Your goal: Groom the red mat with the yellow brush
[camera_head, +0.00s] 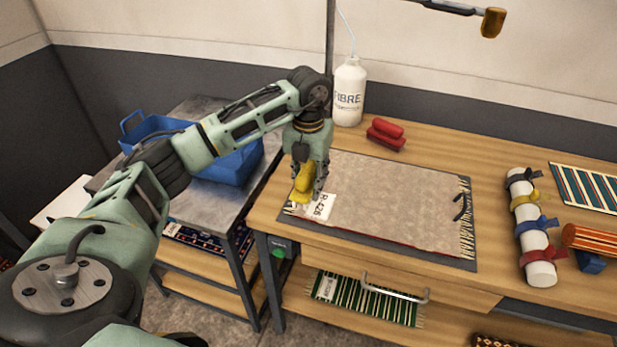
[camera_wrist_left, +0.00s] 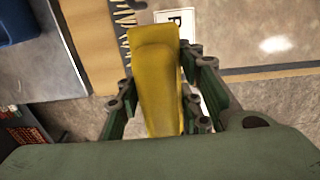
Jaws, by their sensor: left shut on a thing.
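The yellow brush (camera_head: 304,181) is held in my left gripper (camera_head: 308,185), over the left end of the mat. The brush also fills the middle of the left wrist view (camera_wrist_left: 157,80), between the fingers. The mat (camera_head: 385,198) lies flat on the wooden bench, on a dark grey underlay. Its upper face looks grey-beige, with a thin red line along the front edge and pale fringe at its ends. A white label (camera_head: 318,207) reading R-426 lies at its left end, beside the brush. I cannot tell whether the bristles touch the mat. My right gripper is not in view.
A white FIBRE bottle (camera_head: 349,92) and a red brush (camera_head: 386,133) stand behind the mat. A roll with coloured straps (camera_head: 532,228) lies to its right. A blue crate (camera_head: 225,163) sits on the metal table at left. A rolled striped rug (camera_head: 590,240) lies at far right.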

